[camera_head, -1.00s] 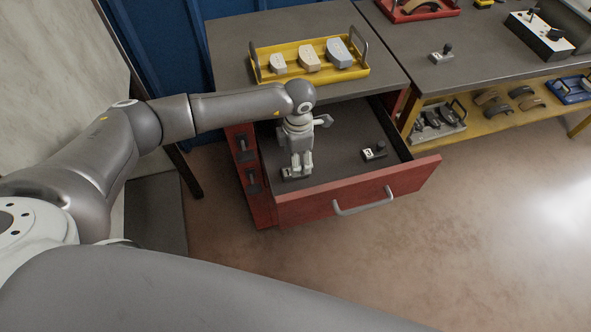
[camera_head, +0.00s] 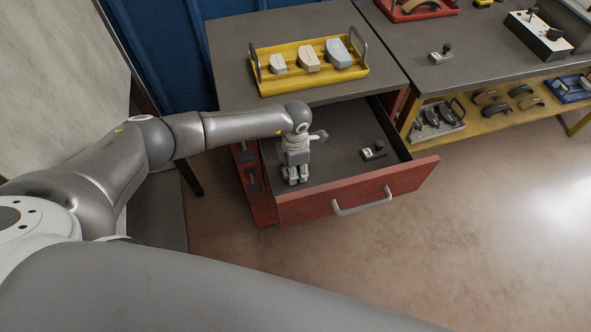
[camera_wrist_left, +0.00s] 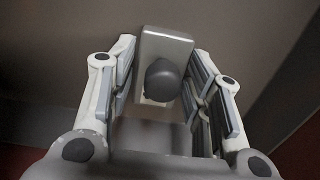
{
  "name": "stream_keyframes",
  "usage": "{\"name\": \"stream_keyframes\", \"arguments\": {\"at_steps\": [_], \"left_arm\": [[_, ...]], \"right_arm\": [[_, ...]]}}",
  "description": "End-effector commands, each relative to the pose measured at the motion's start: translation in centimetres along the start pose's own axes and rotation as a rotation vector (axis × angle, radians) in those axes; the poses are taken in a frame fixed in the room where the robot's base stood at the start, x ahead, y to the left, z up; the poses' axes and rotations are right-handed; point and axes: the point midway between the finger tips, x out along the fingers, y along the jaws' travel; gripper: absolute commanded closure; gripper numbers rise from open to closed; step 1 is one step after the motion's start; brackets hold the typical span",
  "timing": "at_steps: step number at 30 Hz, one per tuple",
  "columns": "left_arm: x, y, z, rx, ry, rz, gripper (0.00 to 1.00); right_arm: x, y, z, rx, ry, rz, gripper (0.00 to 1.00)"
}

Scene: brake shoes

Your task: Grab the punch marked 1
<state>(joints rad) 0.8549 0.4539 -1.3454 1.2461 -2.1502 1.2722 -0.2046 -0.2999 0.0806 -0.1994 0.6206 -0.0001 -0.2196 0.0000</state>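My left gripper (camera_head: 295,174) reaches down into the open red drawer, near its left front corner. In the left wrist view my left gripper (camera_wrist_left: 160,90) is open, its fingers on either side of a punch (camera_wrist_left: 163,45) with a grey block base and round black knob. Gaps show between the finger pads and the knob. No number shows on this punch; the gripper mostly hides it in the head view. Another punch (camera_head: 373,151), with a white label that looks like a 3, lies at the right of the drawer. My right gripper is out of view.
A yellow tray (camera_head: 262,87) with several blocks sits on the cabinet top above. A further small punch-like part (camera_head: 440,55) stands on the right table. The drawer's middle is clear.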

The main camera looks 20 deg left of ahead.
Motion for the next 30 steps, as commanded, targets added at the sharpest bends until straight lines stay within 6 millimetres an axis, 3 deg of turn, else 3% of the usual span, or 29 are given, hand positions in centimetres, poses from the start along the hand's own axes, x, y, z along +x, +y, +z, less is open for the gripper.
{"name": "stream_keyframes", "arguments": {"at_steps": [1,9,20,30], "left_arm": [[0.0,0.0,0.0,0.0,0.0,0.0,0.66],[0.0,0.0,0.0,0.0,0.0,0.0,1.0],[-1.0,0.1,0.1,0.0,-0.004,0.002,1.0],[-7.0,0.2,0.1,0.001,-0.006,0.004,1.0]], "right_arm": [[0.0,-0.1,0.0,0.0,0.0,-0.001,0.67],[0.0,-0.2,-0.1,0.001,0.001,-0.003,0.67],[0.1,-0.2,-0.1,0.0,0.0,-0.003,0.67],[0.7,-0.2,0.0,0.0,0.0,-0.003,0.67]]}}
